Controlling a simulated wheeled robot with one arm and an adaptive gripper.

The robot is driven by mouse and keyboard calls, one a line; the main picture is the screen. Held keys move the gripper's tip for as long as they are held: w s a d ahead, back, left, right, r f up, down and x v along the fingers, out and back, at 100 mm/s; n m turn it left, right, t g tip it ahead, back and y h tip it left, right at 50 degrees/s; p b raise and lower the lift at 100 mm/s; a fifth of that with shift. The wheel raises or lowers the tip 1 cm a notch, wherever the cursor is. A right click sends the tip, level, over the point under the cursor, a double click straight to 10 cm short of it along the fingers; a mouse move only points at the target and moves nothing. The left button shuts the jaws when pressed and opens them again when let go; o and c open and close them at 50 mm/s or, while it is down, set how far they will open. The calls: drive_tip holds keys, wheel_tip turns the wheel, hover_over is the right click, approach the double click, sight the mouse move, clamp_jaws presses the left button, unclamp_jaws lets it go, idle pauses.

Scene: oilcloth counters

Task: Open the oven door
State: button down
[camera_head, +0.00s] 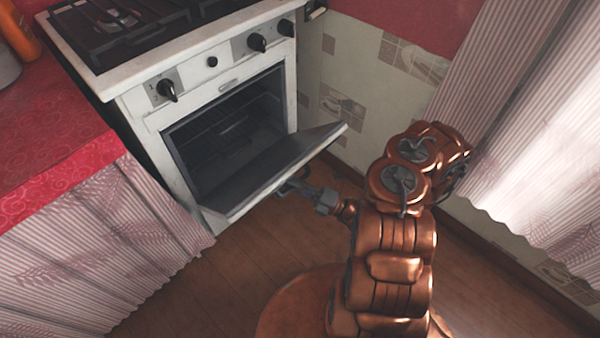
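The white oven (150,120) stands at the upper left, with black knobs on its front panel. Its door (270,172) is hinged down and stands well open, tilted outward. Racks show in the dark oven cavity (225,125).
A counter with a red patterned oilcloth (50,140) and a striped curtain (100,245) stands left of the oven. A tiled wall (365,90) and striped curtains (540,120) are at the right. Wooden floor (190,290) is clear in front.

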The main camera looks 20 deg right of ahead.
drive_tip(key=shift+s+f, duration=0.2)
drive_tip(key=shift+f, duration=0.2)
drive_tip(key=c, duration=1.1)
unclamp_jaws()
drive_tip(key=shift+s+d, duration=0.1)
drive_tip(key=shift+d, duration=0.05)
